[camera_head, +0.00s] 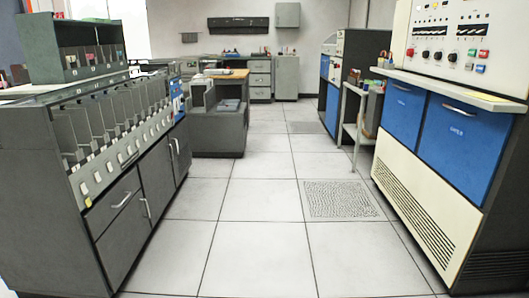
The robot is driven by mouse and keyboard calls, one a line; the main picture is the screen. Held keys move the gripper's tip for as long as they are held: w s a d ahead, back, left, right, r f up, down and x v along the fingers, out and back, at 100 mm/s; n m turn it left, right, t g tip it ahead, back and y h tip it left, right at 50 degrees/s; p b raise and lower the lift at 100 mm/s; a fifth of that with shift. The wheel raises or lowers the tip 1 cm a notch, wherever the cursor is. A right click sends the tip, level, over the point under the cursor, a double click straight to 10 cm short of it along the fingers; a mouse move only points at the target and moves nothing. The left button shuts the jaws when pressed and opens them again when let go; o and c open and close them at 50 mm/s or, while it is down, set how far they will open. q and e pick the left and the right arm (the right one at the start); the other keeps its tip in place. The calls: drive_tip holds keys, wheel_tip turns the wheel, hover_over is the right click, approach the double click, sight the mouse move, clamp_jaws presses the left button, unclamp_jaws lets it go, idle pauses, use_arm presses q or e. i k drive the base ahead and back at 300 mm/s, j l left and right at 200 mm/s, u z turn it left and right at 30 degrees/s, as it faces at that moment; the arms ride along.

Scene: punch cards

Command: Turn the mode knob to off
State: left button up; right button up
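A cream control panel (455,40) stands at the upper right, on top of a cabinet with blue doors. It carries a row of several round dark knobs (438,56), with dark switch banks above them and coloured buttons (471,53) beside them. The labels are too small to read, so I cannot tell which knob is the mode knob or where it points. Neither of my grippers is in view.
A narrow ledge (440,84) runs below the panel, above blue doors (450,128). A long grey card machine (130,185) lines the left side. The tiled floor (250,200) between is clear, with a perforated tile (340,199). A small side table (360,90) stands beyond the panel cabinet.

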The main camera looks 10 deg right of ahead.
sight(410, 52)
drive_tip(key=i+j+z, duration=0.1)
drive_tip(key=i, duration=1.6)
drive_tip(key=i+j+z, duration=0.1)
drive_tip(key=i+z, duration=0.3)
drive_tip(key=i+j+z, duration=0.2)
drive_tip(key=i+z, duration=0.2)
drive_tip(key=i+j+z, duration=0.6)
drive_tip(key=j+z, duration=0.2)
drive_tip(key=i+j+z, duration=0.2)
drive_tip(key=j+z, duration=0.2)
